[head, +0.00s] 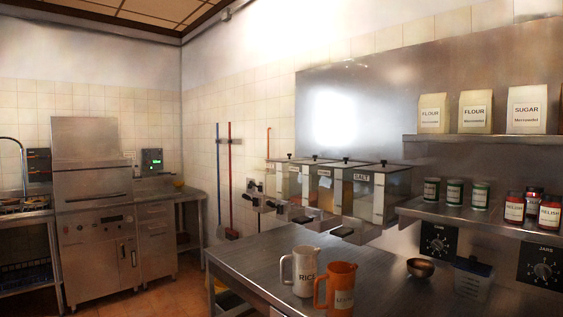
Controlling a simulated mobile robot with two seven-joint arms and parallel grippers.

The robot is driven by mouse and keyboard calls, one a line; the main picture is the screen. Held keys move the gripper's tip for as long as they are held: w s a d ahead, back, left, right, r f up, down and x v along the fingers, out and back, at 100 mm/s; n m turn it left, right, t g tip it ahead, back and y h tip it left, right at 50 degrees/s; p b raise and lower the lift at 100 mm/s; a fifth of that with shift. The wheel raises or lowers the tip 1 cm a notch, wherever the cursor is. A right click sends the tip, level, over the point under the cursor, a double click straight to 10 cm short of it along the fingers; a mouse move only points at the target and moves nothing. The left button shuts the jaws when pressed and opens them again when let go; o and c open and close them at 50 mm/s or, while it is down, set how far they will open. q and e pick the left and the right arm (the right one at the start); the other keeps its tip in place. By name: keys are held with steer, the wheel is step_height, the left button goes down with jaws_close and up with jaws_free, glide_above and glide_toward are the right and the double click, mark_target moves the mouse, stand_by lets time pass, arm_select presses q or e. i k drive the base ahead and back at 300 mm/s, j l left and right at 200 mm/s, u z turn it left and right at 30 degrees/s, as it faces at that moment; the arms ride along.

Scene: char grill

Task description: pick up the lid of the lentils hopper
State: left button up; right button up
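A row of clear-walled hoppers with dark lids and small black knobs hangs on the steel wall panel above the counter. The nearest hopper (400,192) is labelled SALT, and its lid (385,165) is on. The hoppers to its left (325,190) are smaller in view, and their labels are too small to read. I cannot tell which one is the lentils hopper. The lids I can see sit on their hoppers. Neither of my grippers is in view.
A steel table (255,260) stands below the hoppers, its left part bare. A white RICE pitcher (300,272), an orange pitcher (336,287) and a small metal bowl (420,267) stand on it. Shelves with jars and flour bags are at right. The floor at left is open.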

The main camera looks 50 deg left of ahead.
mark_target(315, 159)
steer(key=i+j+u, duration=0.2)
steer(key=j+u, duration=0.15)
steer(key=u, duration=0.15)
steer(key=i+j+u, duration=0.2)
steer(key=j+u, duration=0.15)
steer(key=u, duration=0.15)
steer(key=i+j+u, duration=0.2)
steer(key=u, duration=0.3)
steer(key=i+l, duration=0.05)
steer(key=i, duration=0.05)
